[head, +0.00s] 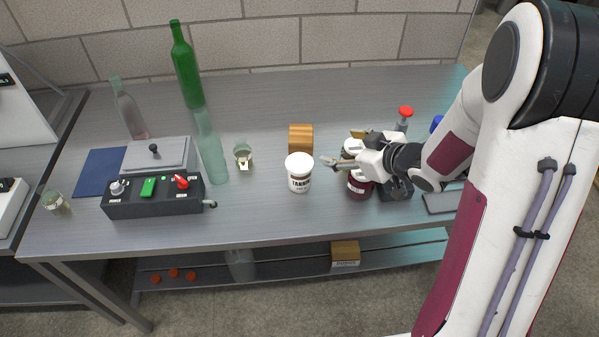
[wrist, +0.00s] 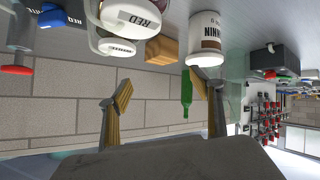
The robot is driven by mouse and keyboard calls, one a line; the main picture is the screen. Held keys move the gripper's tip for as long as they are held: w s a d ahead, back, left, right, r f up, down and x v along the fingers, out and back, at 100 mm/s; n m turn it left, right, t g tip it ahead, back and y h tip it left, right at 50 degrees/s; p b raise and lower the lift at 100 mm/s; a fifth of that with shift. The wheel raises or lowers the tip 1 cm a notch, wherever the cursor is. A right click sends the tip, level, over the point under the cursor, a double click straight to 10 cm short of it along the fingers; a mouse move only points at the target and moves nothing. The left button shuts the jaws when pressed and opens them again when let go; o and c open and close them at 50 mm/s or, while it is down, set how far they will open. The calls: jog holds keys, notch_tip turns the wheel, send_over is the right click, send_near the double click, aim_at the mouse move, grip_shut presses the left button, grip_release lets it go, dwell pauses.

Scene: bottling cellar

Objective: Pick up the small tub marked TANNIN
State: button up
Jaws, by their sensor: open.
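The TANNIN tub (head: 299,178) is white with a white lid and a dark label band, upright on the steel bench near its middle. In the wrist view it shows upside down (wrist: 207,28) at the top, beyond the right finger. My gripper (head: 332,163) is just right of the tub in the head view, apart from it as far as I can tell. In the wrist view my gripper (wrist: 160,90) has its fingers spread with nothing held between them.
Right of the tub, partly behind my gripper, are a dark red tub (head: 358,187) and another white-lidded tub (head: 350,147). A brown wooden block (head: 301,137) is behind the TANNIN tub. A small glass (head: 243,157), bottles and a control box (head: 152,200) stand left. The bench front is clear.

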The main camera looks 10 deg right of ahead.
aim_at(300, 168)
jog(key=a+f+y, duration=0.1)
jog(key=s+a+f+y, duration=0.2)
jog(key=a+f, duration=0.1)
jog(key=shift+s+a+n+g+y, duration=0.1)
jog(key=shift+s+n+g+y, duration=0.05)
jog(key=shift+n+g+y, duration=0.25)
jog(key=shift+s+a+f+y, duration=0.25)
jog(key=shift+s+a+y, duration=0.1)
jog(key=shift+a+y, duration=0.15)
jog(key=shift+x, duration=1.25)
jog(key=shift+a+f, duration=0.1)
jog(key=shift+x, duration=2.5)
jog(key=shift+s+f, duration=0.1)
jog(key=shift+f, duration=0.05)
jog(key=c, duration=1.5)
